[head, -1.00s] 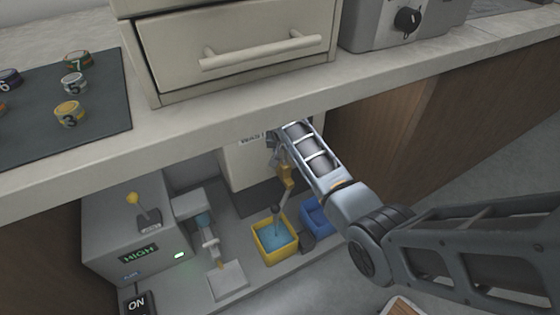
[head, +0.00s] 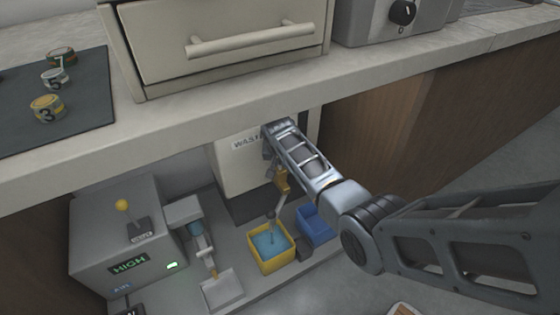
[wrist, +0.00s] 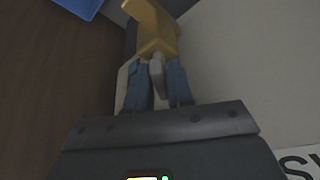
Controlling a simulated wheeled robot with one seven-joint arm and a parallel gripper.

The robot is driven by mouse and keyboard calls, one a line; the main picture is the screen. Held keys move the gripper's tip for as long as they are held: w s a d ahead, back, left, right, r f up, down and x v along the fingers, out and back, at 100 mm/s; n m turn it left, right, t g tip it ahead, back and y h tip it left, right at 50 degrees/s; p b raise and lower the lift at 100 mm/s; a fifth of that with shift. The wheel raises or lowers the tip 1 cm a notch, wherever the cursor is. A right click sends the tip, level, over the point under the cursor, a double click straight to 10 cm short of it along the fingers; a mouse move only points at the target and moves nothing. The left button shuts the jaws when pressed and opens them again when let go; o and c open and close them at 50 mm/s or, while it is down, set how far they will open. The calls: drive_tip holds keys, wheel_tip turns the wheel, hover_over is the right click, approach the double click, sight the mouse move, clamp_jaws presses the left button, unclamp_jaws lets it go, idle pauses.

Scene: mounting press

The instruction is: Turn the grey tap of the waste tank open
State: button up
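The waste tank (head: 228,165) is a pale box under the counter with a partly covered "WAST" label. Its brass-yellow valve body (head: 282,180) shows below my gripper and fills the top of the wrist view (wrist: 157,30). The grey tap (wrist: 157,75) sits between the two blue fingers of my gripper (wrist: 158,85), which press close on both its sides. In the head view my gripper (head: 270,155) is in front of the tank, and my wrist hides the tap there. A grey spout (head: 276,205) slants down from the valve over a yellow tub.
The yellow tub (head: 252,255) holds blue liquid. A blue tub (head: 316,226) stands to its right. A grey machine (head: 95,235) with a yellow-knobbed lever and "HIGH" display is at left. The counter edge (head: 200,118) overhangs above my gripper; a wooden panel (head: 375,140) is right.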

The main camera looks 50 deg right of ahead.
clamp_jaws()
drive_tip(key=shift+s+r+n+p, duration=0.1)
drive_tip(key=shift+n+p, duration=0.2)
drive_tip(key=shift+p, duration=0.05)
drive_tip(key=shift+n+t+y+p, duration=0.3)
drive_tip(key=shift+n+p, duration=0.4)
drive_tip(key=shift+n, duration=0.2)
drive_tip(key=shift+n+t+y+p, duration=0.4)
drive_tip(key=shift+n+y+p, duration=0.35)
drive_tip(key=shift+n, duration=1.45)
drive_tip(key=shift+o, duration=1.9)
unclamp_jaws()
drive_tip(key=shift+d, duration=0.1)
